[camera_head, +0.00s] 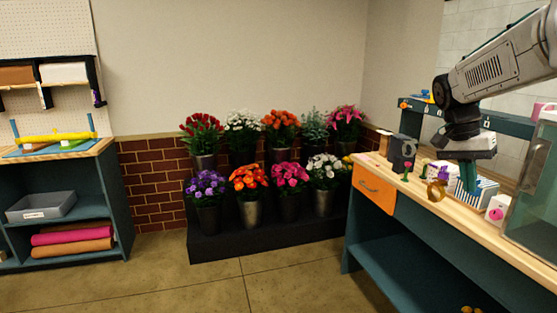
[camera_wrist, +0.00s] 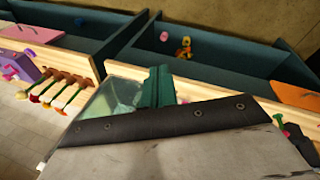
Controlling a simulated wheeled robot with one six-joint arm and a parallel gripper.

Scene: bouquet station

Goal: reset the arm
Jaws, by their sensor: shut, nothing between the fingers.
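My arm reaches in from the upper right of the head view, over the wooden-topped workbench (camera_head: 470,230). My gripper (camera_head: 467,184) points down, its teal fingers together and empty. The fingertips are close to a blue-and-white striped box (camera_head: 487,187) on the bench; I cannot tell whether they touch it. In the wrist view the teal fingers of my gripper (camera_wrist: 158,86) show shut in front of a pale green glassy surface (camera_wrist: 112,98). A dark band and grey panel cover the lower part of that view.
A gold item (camera_head: 437,189), a dark grey holder (camera_head: 402,153), a white box (camera_head: 497,209) and a glass case (camera_head: 534,195) crowd the bench. Flower buckets stand on a black stand (camera_head: 262,238). The middle floor is clear.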

